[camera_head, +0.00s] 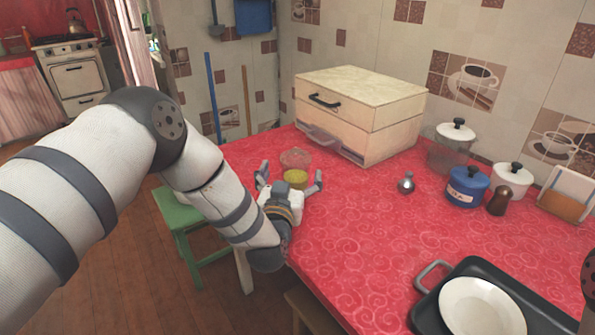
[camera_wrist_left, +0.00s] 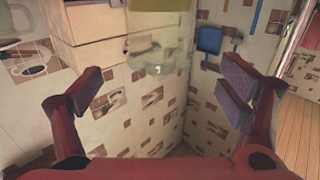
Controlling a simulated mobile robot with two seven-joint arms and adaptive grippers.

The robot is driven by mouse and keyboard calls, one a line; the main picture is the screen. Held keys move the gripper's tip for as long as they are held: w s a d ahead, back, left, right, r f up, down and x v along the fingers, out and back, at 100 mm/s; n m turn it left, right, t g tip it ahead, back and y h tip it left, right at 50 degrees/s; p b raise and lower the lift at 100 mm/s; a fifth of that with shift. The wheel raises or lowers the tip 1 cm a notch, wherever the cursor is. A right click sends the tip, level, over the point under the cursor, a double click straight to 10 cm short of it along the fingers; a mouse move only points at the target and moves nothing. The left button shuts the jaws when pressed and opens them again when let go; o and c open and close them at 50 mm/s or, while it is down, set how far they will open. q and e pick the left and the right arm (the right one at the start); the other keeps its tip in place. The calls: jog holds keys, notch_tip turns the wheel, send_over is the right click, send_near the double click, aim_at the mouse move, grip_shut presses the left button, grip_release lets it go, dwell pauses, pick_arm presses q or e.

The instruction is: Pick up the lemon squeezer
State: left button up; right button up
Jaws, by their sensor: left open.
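The lemon squeezer (camera_head: 295,178) stands on the red oilcloth near the table's far left edge, in front of the drawer box. It has a yellow-green part and what looks like a clear part, though the clear bowl shape behind it could be separate. My left gripper (camera_head: 290,180) is open, its fingers spread on either side of the squeezer. In the left wrist view the squeezer's yellow part (camera_wrist_left: 158,5) shows at the top, between and beyond the open fingers (camera_wrist_left: 157,88). I cannot tell whether a finger touches it. My right gripper is out of view.
A cream drawer box (camera_head: 370,115) stands close behind. A small metal shaker (camera_head: 406,183), a blue pot (camera_head: 467,187), a white pot (camera_head: 511,179) and a brown shaker (camera_head: 499,203) stand to the right. A plate (camera_head: 482,306) lies on a dark tray (camera_head: 428,316). The middle is clear.

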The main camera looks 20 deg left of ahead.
aim_at(296, 159)
pick_arm(q)
jog(key=w, duration=0.3)
jog(key=w+b, duration=0.1)
jog(key=w, duration=0.1)
jog(key=shift+w+a+f, duration=0.25)
jog(key=shift+w+a, duration=0.1)
jog(key=shift+w+r, duration=0.25)
jog(key=shift+w, duration=0.1)
jog(key=c, duration=1.5)
